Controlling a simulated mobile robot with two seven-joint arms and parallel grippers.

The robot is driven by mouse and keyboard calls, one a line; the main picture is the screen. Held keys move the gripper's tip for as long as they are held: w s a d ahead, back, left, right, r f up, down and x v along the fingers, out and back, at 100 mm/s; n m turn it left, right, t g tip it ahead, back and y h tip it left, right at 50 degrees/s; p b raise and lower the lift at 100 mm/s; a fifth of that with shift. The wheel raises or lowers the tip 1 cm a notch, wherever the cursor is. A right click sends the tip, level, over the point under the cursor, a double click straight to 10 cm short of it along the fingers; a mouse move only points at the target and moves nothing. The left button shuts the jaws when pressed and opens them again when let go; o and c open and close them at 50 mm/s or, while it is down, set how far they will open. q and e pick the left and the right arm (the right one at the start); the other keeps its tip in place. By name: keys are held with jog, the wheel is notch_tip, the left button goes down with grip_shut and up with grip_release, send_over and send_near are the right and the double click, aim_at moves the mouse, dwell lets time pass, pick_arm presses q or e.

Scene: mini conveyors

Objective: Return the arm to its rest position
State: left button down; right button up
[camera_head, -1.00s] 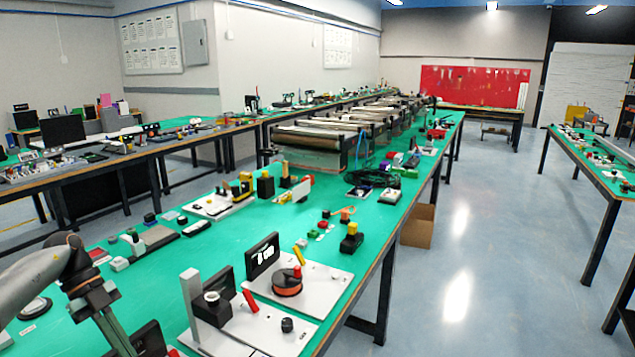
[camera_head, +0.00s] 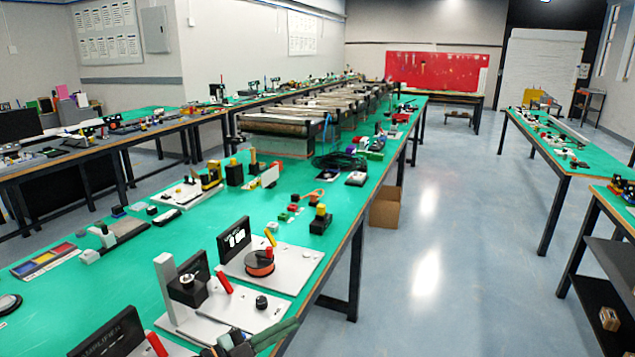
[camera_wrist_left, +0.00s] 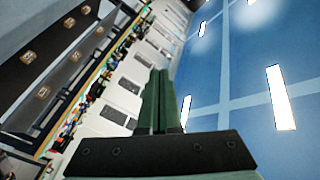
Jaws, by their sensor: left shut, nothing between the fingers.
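My left gripper (camera_head: 276,334) shows at the bottom edge of the head view, cut off by the frame, over the near edge of the green table (camera_head: 120,275). Its grey-green fingers also show in the left wrist view (camera_wrist_left: 160,100), pressed together and empty. In the wrist view they point toward the walls and blue floor or ceiling area, with no object near their tips. My left arm is mostly out of the head view. My right gripper is in neither view.
Close to the gripper is a grey plate with a black block (camera_head: 188,291) and red handle. A cardboard box (camera_head: 385,207) sits on the floor. The aisle at right is clear.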

pick_arm(q)
jog(key=s+a+f+n+y, duration=0.9)
jog(key=s+a+n+y, duration=0.4)
jog(key=n, duration=0.3)
jog(key=s+a+f+n+g+y, duration=0.15)
jog(key=s+g, duration=0.25)
jog(key=s, duration=0.5)
jog(key=s+f+g, duration=0.3)
jog(key=s+g, duration=0.1)
jog(key=s, duration=0.6)
jog(key=w+d+f+t+h, duration=0.1)
jog(key=w+d+f+t, duration=0.1)
jog(key=f, duration=0.3)
jog(key=w+d+f+t+h, duration=0.1)
jog(key=w+d+f+t, duration=0.1)
jog(key=f+t, duration=0.2)
notch_tip(320, 180, down, 2)
jog(key=shift+w+f, duration=0.1)
jog(key=shift+w, duration=0.15)
jog(key=shift+d+h, duration=0.1)
jog(key=shift+h, duration=0.15)
